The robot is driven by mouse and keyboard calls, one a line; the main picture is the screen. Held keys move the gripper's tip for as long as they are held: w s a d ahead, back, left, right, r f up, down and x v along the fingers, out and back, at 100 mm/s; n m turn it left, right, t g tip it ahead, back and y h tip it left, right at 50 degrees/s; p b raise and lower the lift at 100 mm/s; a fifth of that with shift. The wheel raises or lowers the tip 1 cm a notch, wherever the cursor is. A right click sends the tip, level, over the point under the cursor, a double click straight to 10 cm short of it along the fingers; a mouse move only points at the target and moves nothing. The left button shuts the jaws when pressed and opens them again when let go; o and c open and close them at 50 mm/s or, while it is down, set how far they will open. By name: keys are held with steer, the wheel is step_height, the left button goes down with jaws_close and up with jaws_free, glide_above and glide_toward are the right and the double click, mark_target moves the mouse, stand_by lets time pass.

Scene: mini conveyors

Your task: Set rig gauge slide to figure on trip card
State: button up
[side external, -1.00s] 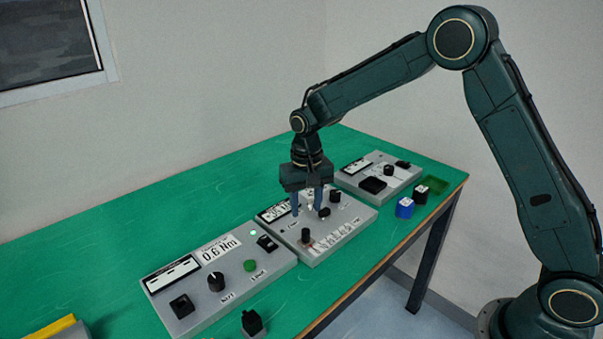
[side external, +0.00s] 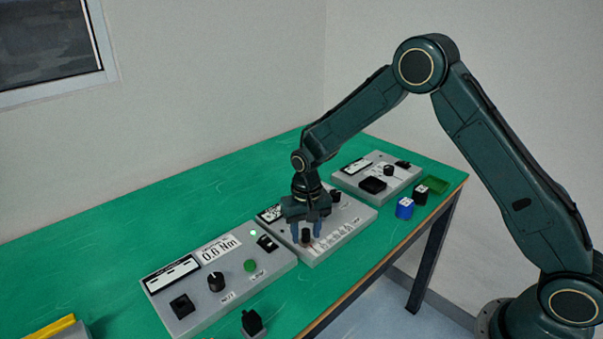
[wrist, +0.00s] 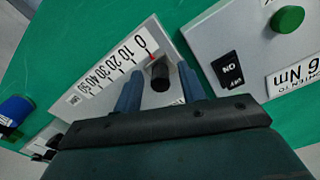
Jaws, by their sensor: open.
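The gauge slide is a black knob (wrist: 161,80) on the grey middle panel (side external: 340,240), and it shows between the fingers in the side view (side external: 306,237). Its red pointer is by the 0 end of the white scale (wrist: 112,68), which is marked 0 to 50. My gripper (side external: 306,239) is low over this panel. In the wrist view my gripper (wrist: 160,90) is open, with one finger on each side of the knob. I cannot tell whether either finger touches it. I cannot make out a trip card.
The left panel (side external: 180,325) has a 0.6 Nm display, a dial, a green button and a rocker switch. The right panel (side external: 395,187) is behind. A blue block (side external: 405,208), a black block (side external: 421,195) and a green tray (side external: 438,184) are at right. The back left table is clear.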

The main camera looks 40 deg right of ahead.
mark_target(331, 226)
jaws_close()
steer(key=d, duration=0.9)
steer(key=shift+d, duration=0.3)
jaws_free()
step_height(331, 226, up, 14)
stand_by(0.6)
